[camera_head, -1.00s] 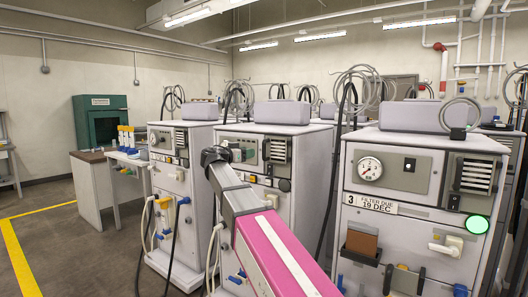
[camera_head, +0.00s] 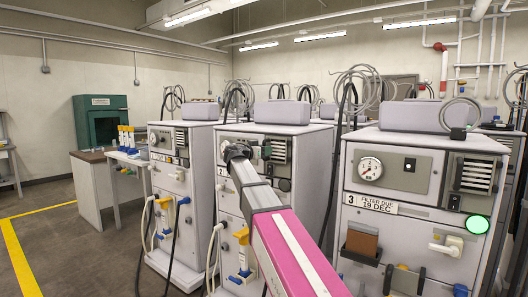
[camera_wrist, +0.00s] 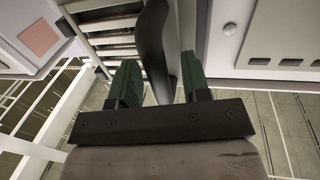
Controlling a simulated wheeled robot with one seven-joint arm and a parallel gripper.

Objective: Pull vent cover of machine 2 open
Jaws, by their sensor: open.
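Machine 2 (camera_head: 302,165) is the middle white cabinet, with a "2" label on its front. Its slatted vent cover (camera_head: 279,150) sits high on the right of the front panel and looks closed. The slats also show at the upper left in the wrist view (camera_wrist: 112,38). My gripper (camera_wrist: 160,62) has green fingers, open and apart. A dark curved bar (camera_wrist: 154,40) lies between and beyond them; I cannot tell if it is the cover's handle or if a finger touches it.
Machine 3 (camera_head: 415,215) stands close on the right, with a lit green button and hoses above. Another machine (camera_head: 170,205) stands on the left. Hoses hang between the cabinets. Open floor (camera_head: 60,250) with a yellow line lies at left.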

